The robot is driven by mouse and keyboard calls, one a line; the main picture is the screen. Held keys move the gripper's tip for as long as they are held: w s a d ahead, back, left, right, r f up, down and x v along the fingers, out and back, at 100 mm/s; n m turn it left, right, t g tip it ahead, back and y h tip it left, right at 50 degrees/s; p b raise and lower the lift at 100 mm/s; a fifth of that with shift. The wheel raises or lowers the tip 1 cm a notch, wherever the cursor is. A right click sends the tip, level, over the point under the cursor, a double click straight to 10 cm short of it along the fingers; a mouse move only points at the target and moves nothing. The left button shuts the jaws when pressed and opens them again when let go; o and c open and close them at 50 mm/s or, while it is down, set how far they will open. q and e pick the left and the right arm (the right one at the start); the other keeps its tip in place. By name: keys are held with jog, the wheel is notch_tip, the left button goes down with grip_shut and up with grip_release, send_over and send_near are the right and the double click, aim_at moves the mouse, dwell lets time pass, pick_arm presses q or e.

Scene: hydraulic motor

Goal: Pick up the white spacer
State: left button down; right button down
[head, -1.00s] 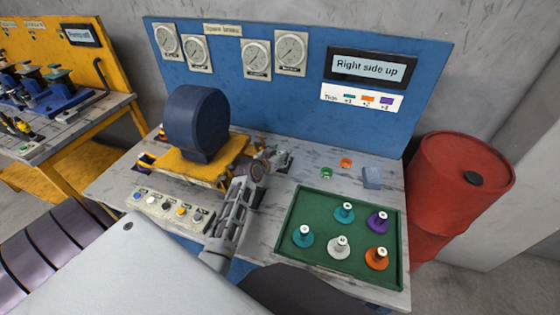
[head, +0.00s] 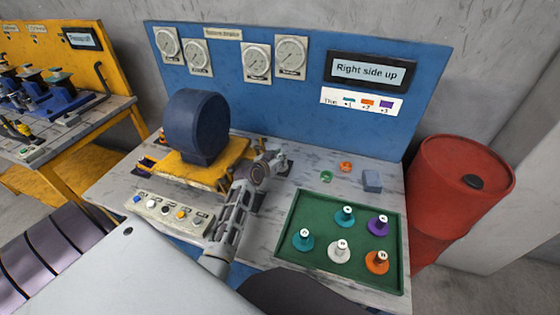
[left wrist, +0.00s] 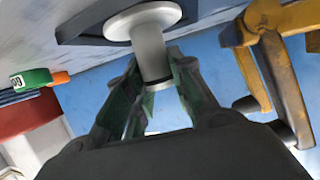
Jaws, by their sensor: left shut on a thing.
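A white spacer (head: 339,251) stands in the green tray (head: 282,236) at the right, among coloured spacers. My left gripper (head: 268,166) is to the left of the tray, beside the yellow motor stand. In the left wrist view, my left gripper (left wrist: 158,88) is shut on a pale flanged cylinder (left wrist: 152,57). The cylinder's flange is at a dark square pad (left wrist: 85,22); I cannot tell whether they touch. The head view does not show the held cylinder clearly. My right gripper is not in view.
Teal, purple (head: 378,226) and orange (head: 377,262) spacers share the tray. Green (head: 326,177) and orange (head: 346,167) rings and a grey-blue block (head: 372,180) lie behind it. A button panel (head: 165,212) is on the left. A red barrel (head: 455,190) stands right of the table.

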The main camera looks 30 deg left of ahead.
pick_arm(q)
jog(key=shift+r, duration=0.2)
